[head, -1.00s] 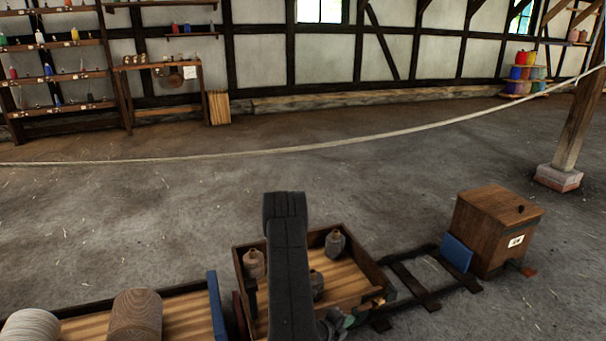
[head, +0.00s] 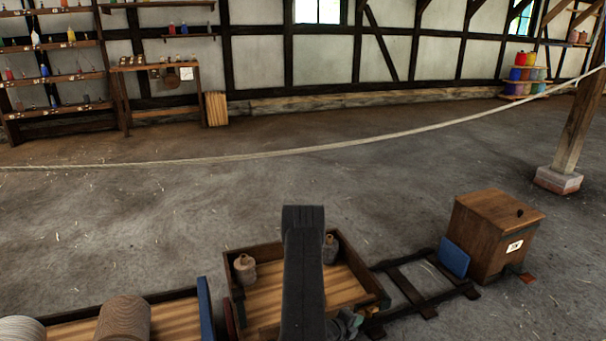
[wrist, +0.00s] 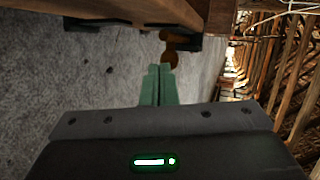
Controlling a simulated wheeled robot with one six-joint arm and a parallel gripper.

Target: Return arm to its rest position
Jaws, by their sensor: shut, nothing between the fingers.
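My gripper (wrist: 160,87) shows in the wrist view with its two green fingers together and nothing between them. A grey stone-like floor is to the left of the fingers, and a dark wooden edge is above them. In the head view my dark arm stands upright in front of the wooden tray cart (head: 372,296). A small part of my gripper (head: 346,325) shows low beside the arm, near the cart's front right side; the rest is hidden.
Two bobbins (head: 245,269) (head: 330,249) stand in the cart. A rope (head: 300,150) spans the room. Open floor lies behind.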

